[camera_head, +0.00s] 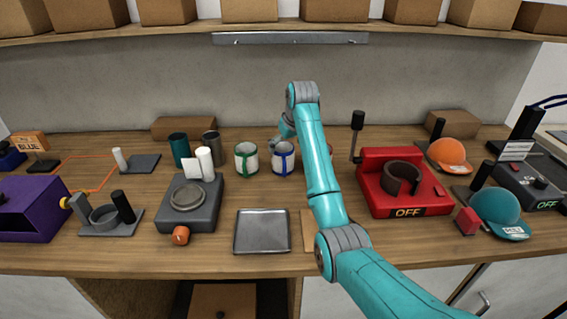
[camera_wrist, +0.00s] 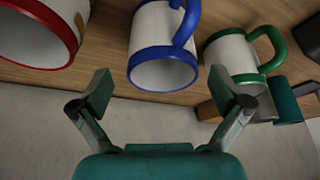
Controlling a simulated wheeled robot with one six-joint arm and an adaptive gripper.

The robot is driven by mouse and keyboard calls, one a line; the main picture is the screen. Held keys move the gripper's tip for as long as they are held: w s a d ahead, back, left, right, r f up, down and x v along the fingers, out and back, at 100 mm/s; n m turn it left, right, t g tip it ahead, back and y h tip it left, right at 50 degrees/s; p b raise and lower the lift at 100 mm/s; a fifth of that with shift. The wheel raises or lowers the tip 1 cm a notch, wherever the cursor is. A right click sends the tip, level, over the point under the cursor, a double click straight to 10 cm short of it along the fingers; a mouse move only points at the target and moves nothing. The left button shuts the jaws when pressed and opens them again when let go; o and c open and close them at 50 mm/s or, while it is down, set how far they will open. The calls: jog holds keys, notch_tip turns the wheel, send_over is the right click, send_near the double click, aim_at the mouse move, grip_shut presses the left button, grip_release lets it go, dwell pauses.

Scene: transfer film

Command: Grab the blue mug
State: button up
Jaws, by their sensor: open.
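The blue mug, white with a blue rim and handle, stands on the wooden table in the head view (camera_head: 283,160), right of a green-rimmed mug (camera_head: 246,160). In the wrist view the blue mug (camera_wrist: 162,45) is at top centre, its handle toward the upper right. My gripper (camera_wrist: 159,92) is open and empty, its two fingers spread either side of the blue mug's line, apart from it. In the head view my gripper is behind the blue mug and mostly hidden.
In the wrist view a red-rimmed mug (camera_wrist: 38,32) is left of the blue mug and the green-rimmed mug (camera_wrist: 240,55) is close on its right. A red machine (camera_head: 400,183) stands right of my arm. A metal tray (camera_head: 262,231) lies in front.

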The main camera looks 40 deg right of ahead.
aim_at(284, 151)
jog(key=shift+x, duration=1.6)
jog(key=shift+w+a, duration=0.1)
